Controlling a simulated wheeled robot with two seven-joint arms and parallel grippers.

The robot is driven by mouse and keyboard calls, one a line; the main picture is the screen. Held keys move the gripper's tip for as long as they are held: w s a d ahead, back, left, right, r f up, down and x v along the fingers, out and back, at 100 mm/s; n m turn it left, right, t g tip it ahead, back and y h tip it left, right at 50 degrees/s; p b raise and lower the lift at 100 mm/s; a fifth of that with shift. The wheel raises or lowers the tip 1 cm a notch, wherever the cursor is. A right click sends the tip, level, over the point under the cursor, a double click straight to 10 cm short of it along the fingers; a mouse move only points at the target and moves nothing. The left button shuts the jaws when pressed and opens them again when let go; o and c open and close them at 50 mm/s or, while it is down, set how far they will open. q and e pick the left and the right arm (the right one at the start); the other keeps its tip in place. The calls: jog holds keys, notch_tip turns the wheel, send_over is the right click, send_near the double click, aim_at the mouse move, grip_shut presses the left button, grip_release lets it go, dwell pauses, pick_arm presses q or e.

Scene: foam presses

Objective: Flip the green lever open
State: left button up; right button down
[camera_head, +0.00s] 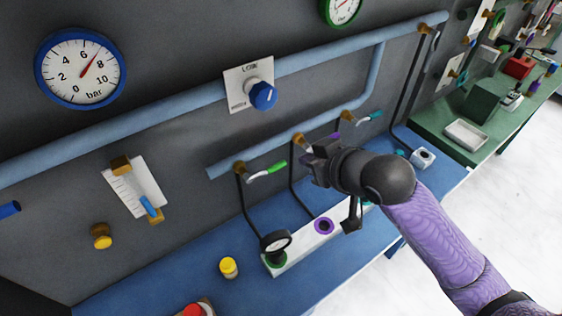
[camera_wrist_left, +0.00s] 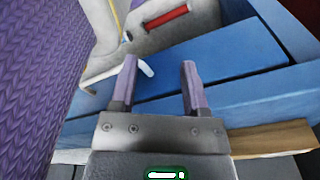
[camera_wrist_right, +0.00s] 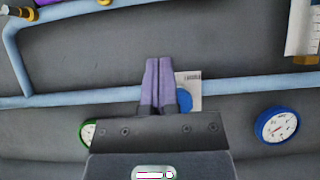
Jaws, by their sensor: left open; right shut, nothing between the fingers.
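The green lever (camera_head: 276,167) sits on a brass valve (camera_head: 240,167) at the low left end of the blue wall pipe in the head view. Its white stem runs right and slightly up to the green grip. My right gripper (camera_wrist_right: 160,62) is shut and empty, its fingers side by side in the right wrist view. In the head view it (camera_head: 312,164) is just right of the green grip, with a gap between them in the picture. I cannot make out the green lever in the right wrist view. My left gripper (camera_wrist_left: 159,64) is open and empty, away from the valves.
A purple lever (camera_head: 335,135) is partly behind my right gripper, and a teal lever (camera_head: 371,116) is farther right. A white strip (camera_head: 305,240) with coloured rings lies on the blue bench (camera_head: 190,275) below. A blue knob (camera_head: 262,95) is above.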

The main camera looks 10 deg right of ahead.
jog(key=b, duration=0.1)
send_over(281, 164)
jog(key=s, duration=0.4)
notch_tip(281, 164, down, 5)
jog(key=f, duration=0.1)
jog(key=w+f, duration=0.1)
jog(key=f, duration=0.1)
jog(key=shift+w+a+f, duration=0.2)
jog(key=shift+w+f, duration=0.3)
jog(key=shift+f, duration=0.35)
